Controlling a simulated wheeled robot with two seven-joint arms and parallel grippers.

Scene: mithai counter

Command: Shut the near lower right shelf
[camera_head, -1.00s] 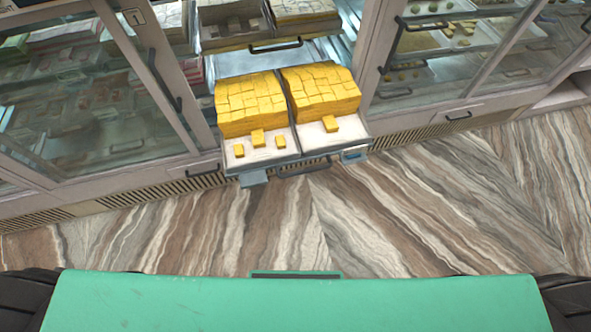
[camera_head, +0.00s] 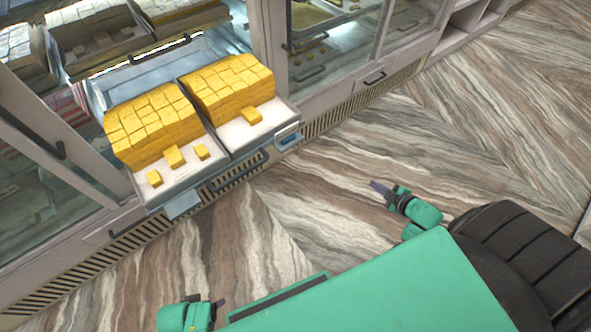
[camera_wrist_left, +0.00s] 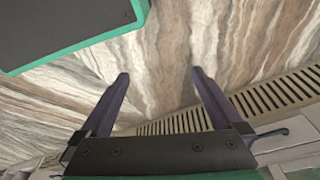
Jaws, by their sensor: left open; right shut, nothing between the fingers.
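The lower shelf (camera_head: 266,129) is pulled out from the glass counter in the head view, with a dark handle (camera_head: 240,172) on its front. It bears two trays of stacked yellow sweets (camera_head: 155,129), with a few loose pieces at the front. My right gripper (camera_head: 376,187) is shut and empty, over the floor to the right of the shelf and apart from it. My left gripper (camera_head: 219,303) is low in the head view, below the shelf and apart from it. In the left wrist view its two fingers (camera_wrist_left: 160,73) are spread, with nothing between them.
An upper shelf (camera_head: 130,48) with pale sweets is behind and above the pulled-out one. Glass panels and posts (camera_head: 268,50) of the counter stand on both sides. A vent grille (camera_head: 330,118) runs along the counter's foot. The marbled floor (camera_head: 330,210) in front is clear.

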